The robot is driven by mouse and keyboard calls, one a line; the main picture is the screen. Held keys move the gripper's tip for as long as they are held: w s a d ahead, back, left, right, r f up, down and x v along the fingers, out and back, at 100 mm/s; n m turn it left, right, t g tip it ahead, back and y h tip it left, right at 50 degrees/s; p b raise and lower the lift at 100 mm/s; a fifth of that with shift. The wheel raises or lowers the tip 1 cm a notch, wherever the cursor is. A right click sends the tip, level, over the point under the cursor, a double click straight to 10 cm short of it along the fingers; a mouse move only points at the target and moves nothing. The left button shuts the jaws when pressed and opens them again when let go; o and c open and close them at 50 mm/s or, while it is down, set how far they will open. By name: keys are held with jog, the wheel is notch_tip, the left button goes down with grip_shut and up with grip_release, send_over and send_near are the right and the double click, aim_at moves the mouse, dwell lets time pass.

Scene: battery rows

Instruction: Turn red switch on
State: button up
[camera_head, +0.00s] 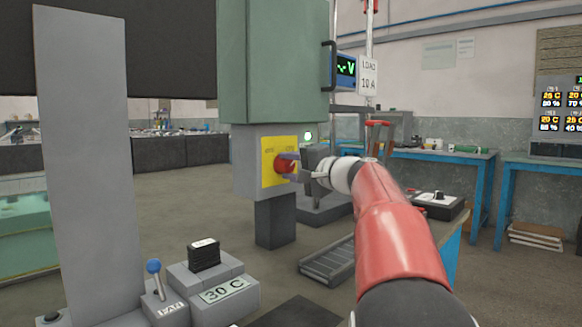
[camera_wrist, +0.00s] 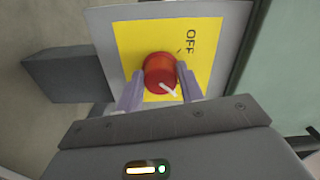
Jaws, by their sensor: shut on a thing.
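The red switch (camera_head: 284,163) is a round red knob on a yellow plate (camera_head: 268,172), on the front of a grey box under a green cabinet. In the wrist view the red switch (camera_wrist: 160,72) has a white pointer mark on its face, slanting toward the lower right. The yellow plate (camera_wrist: 130,45) shows the word OFF at its upper right; no ON label is readable there. My gripper (camera_head: 290,166) reaches the knob from the right. In the wrist view my gripper (camera_wrist: 158,85) has one finger on each side of the knob, shut on it.
The green cabinet (camera_head: 275,60) stands above the switch box. A blue lever (camera_head: 153,267) and a 30 C block (camera_head: 225,291) are at the lower left. A grey post (camera_head: 85,160) stands left. Blue workbenches (camera_head: 480,160) are at the back right.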

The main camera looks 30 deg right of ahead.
jog(key=o, duration=1)
jog(key=b+v, duration=0.1)
jog(key=v, duration=0.7)
jog(key=shift+w, duration=0.1)
